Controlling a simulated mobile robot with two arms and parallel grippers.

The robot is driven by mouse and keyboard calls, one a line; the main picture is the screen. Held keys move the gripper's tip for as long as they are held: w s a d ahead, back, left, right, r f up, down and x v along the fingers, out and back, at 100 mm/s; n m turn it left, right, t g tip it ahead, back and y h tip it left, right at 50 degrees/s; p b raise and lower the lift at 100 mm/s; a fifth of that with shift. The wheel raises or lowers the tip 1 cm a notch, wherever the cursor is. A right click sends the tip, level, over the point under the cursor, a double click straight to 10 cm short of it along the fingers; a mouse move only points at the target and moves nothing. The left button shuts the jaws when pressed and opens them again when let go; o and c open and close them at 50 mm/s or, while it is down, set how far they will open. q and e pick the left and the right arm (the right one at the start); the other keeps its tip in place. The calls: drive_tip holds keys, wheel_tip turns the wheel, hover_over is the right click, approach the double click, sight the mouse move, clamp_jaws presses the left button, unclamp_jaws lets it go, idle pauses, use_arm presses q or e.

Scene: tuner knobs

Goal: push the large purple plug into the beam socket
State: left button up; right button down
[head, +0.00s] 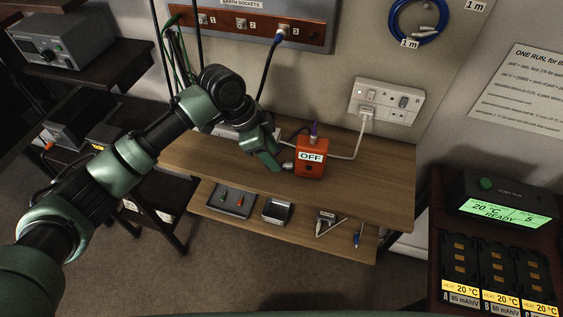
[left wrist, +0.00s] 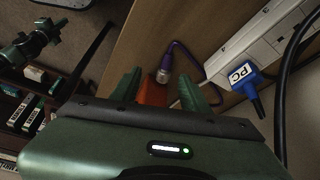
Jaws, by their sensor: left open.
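The purple plug (head: 314,130) stands upright at the top of an orange box (head: 311,170) marked OFF, on the wooden shelf. In the left wrist view it has a metal collar (left wrist: 163,75) and a purple cable, above the orange box (left wrist: 152,92). I cannot tell how deep it sits, and no socket label reading beam is legible. My left gripper (head: 282,166) is beside the box's left side in the head view. In the left wrist view its open fingers (left wrist: 158,92) lie either side of the box and plug; contact is unclear. My right gripper does not show.
A white wall socket (head: 387,102) with a white cable is behind, right of the box. A blue plug marked PC (left wrist: 242,75) sits in a white strip. A lower shelf holds small trays (head: 231,200). A battery charger (head: 500,240) stands at the right.

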sight(282, 164)
use_arm(q)
drive_tip(key=x, duration=0.2)
drive_tip(key=w+x, duration=0.1)
drive_tip(key=x, duration=0.1)
drive_tip(key=shift+f+p, duration=0.15)
drive_tip(key=shift+p, duration=0.15)
drive_tip(key=shift+s+d+f, duration=0.1)
drive_tip(key=shift+f, duration=0.1)
drive_tip(key=shift+c, duration=0.3)
clamp_jaws()
